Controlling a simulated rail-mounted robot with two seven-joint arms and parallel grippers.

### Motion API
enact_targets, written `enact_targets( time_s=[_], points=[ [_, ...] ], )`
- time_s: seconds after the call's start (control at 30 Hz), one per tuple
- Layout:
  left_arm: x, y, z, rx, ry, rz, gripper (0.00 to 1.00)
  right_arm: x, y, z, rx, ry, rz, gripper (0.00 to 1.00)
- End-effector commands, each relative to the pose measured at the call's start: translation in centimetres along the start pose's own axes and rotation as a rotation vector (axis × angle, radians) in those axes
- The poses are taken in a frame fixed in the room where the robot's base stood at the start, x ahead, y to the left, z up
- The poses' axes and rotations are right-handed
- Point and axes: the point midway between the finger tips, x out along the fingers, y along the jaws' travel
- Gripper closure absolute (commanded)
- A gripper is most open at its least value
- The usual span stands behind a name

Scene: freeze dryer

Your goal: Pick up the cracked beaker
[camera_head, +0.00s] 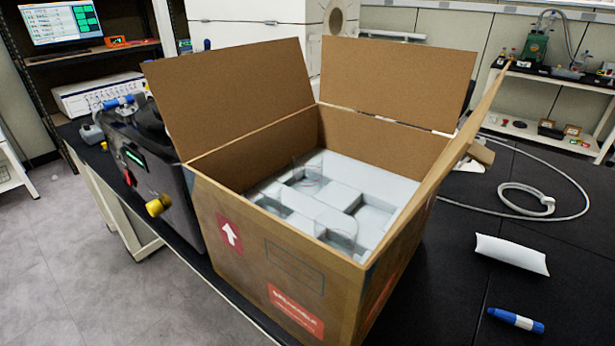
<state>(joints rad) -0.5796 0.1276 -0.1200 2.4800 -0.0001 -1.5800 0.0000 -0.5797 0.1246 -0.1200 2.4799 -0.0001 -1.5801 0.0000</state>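An open cardboard box (270,255) stands on the black bench with its flaps up. Inside it lies a white foam insert (328,198) with several compartments. Clear glass-like outlines show in the back-left compartment (308,180), with thin reddish lines, and in the front compartment (340,238). I cannot tell for sure which of these is a cracked beaker, and no crack is clear at this size. The box walls and foam hide the lower parts. Neither of my grippers is in view.
A dark machine with a yellow cap (158,205) stands close to the box's left. On the bench to the right lie a white pillow-shaped packet (511,254), a blue-and-white marker-like object (516,320) and a coiled grey hose (527,200). Bare bench lies between them.

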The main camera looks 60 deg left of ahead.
Motion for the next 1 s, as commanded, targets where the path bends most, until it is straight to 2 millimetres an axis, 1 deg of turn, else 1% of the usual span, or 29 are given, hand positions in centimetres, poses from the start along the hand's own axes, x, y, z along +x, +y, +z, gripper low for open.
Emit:
enact_targets(
  time_s=[0.13,1.0],
  points=[
    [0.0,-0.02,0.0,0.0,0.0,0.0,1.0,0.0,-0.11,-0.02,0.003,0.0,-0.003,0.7],
    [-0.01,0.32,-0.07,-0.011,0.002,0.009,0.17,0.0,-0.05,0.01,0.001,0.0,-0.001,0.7]
  ],
)
